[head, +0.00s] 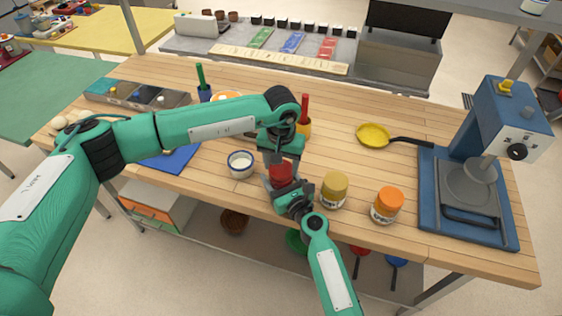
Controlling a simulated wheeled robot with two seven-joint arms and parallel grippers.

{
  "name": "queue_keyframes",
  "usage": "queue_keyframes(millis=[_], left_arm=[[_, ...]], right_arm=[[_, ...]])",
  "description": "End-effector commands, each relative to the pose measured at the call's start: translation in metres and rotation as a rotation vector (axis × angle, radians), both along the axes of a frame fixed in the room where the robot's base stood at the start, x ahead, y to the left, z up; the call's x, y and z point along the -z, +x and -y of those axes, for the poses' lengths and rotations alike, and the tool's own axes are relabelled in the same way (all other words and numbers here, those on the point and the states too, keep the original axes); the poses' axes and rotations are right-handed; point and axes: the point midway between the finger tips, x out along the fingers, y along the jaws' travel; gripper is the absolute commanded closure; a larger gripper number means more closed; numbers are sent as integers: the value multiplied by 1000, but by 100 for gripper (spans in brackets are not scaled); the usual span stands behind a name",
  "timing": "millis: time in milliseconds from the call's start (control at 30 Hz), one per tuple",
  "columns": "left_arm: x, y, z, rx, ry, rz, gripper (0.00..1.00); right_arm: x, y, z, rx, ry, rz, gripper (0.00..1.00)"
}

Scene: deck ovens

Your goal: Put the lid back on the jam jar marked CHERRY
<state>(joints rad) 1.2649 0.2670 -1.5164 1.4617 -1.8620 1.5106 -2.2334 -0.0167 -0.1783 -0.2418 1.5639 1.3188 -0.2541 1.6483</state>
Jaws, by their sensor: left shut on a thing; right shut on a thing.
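A red lid (281,172) shows in the middle of the table's front part, at the top of a jar (267,182) that is mostly hidden by my grippers. My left gripper (281,158) points down from above and is shut on the red lid. My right gripper (283,190) comes from the front and is shut on the jar's body. I cannot tell whether the lid is seated or just above the rim. The jar's label is hidden. A jar with a gold lid (334,184) and a jar with an orange lid (389,198) stand to the right; their labels are unreadable.
A yellow pan (374,135) lies behind right, and a blue press-like machine (490,150) stands at the right end. A yellow holder with a red-handled tool (304,115) is behind. The wood between pan and jars is clear.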

Motion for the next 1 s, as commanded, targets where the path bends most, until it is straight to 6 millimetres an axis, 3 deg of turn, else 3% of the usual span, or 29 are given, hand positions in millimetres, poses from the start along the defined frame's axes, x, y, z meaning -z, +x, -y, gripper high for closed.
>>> queue_keyframes(millis=[200, 233, 367, 733, 1000], left_arm=[[5, 0, 0, 0, 1, -1, 66], [5, 0, 0, 0, 1, 0, 66], [4, 0, 0, 52, 1, 0, 66], [4, 0, 0, 505, 1, 1, 66], [4, 0, 0, 570, -1, 1, 66]], right_arm=[[1, 0, 0, 0, 0, -1, 76], [1, 0, 0, 0, 0, -1, 99], [1, 0, 0, 0, 0, -1, 99], [1, 0, 0, 0, 0, -1, 99], [1, 0, 0, 1, -1, -2, 99]])
